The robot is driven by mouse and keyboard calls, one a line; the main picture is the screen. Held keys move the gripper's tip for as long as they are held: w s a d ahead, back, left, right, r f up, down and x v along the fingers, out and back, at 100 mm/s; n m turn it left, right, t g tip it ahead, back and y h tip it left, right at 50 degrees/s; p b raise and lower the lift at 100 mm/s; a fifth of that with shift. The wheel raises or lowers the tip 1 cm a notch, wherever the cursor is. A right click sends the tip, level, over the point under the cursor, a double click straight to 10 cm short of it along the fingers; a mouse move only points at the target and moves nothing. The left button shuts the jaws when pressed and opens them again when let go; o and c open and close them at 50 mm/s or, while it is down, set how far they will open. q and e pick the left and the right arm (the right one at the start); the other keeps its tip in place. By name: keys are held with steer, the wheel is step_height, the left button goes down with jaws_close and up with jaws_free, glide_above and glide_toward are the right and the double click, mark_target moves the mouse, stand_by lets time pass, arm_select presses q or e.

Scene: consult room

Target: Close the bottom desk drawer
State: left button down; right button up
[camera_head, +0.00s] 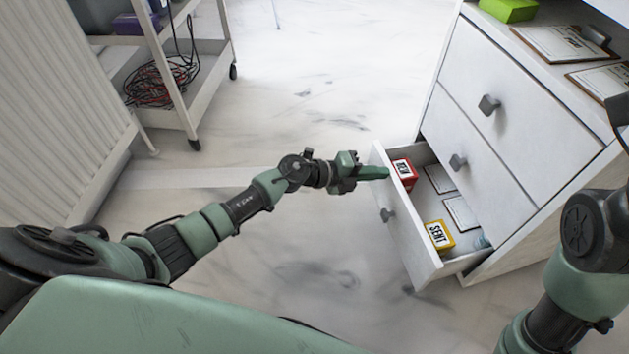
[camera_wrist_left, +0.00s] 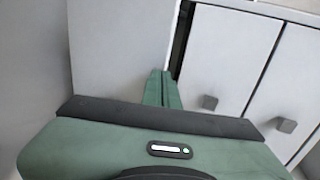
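Inside lie a red box (camera_head: 404,173), a yellow box (camera_head: 439,236) and pale flat items. My left gripper (camera_head: 380,173) is at the far upper end of the drawer front; I cannot tell whether it touches. In the left wrist view its two green fingers (camera_wrist_left: 161,90) lie together with nothing visible between them, in front of a pale panel (camera_wrist_left: 120,50). My right arm shows at the right edge, but its gripper is out of view.
The two upper drawers (camera_head: 520,78) of the desk unit are shut. Clipboards (camera_head: 562,42) and a green box (camera_head: 509,9) are on its top. A white trolley (camera_head: 196,88) with coiled cables (camera_head: 160,84) stands at upper left. The floor left of the drawer is clear.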

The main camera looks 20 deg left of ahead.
arm_select(q)
steer(key=w+d, duration=0.6)
steer(key=d, duration=0.2)
steer(key=shift+w, duration=0.25)
